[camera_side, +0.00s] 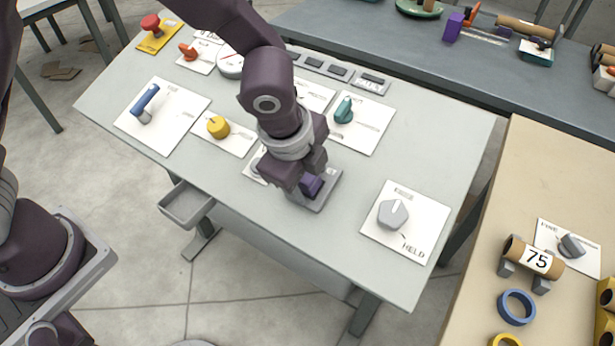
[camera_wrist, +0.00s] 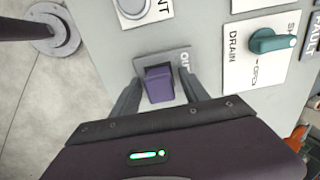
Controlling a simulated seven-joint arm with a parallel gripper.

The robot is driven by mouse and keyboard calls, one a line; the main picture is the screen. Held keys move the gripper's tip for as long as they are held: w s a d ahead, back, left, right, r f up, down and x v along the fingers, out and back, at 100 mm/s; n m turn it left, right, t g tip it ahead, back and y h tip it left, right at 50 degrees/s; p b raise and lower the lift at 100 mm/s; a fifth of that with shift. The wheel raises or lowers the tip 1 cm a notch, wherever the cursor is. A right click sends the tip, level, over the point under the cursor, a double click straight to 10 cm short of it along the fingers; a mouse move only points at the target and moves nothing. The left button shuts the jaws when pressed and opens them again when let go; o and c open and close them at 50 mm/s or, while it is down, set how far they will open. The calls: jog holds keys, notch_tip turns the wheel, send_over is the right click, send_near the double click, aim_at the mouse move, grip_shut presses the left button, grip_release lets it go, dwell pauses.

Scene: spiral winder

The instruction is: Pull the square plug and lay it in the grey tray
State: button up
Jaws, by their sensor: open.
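The square plug is a purple block (camera_wrist: 159,84) standing on a grey plate (camera_wrist: 177,56) lettered "OU…", the rest of the word hidden. It also shows in the side view (camera_side: 311,186), partly behind my gripper. My gripper (camera_wrist: 160,88) is open, with one finger on each side of the plug. I cannot tell whether either finger touches it. In the side view my gripper (camera_side: 303,180) points down over the plate. The grey tray (camera_side: 187,204) hangs at the panel's front edge, left of my gripper, and looks empty.
The sloping panel (camera_side: 457,140) carries a yellow knob (camera_side: 217,127), a blue lever (camera_side: 146,102), a teal handle (camera_side: 344,109) and a grey knob marked HELD (camera_side: 392,212). A tan table (camera_side: 545,170) stands at right.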

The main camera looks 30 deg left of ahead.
aim_at(301, 182)
jog(key=shift+c, duration=0.4)
grip_shut()
jog(key=shift+v, duration=3.05)
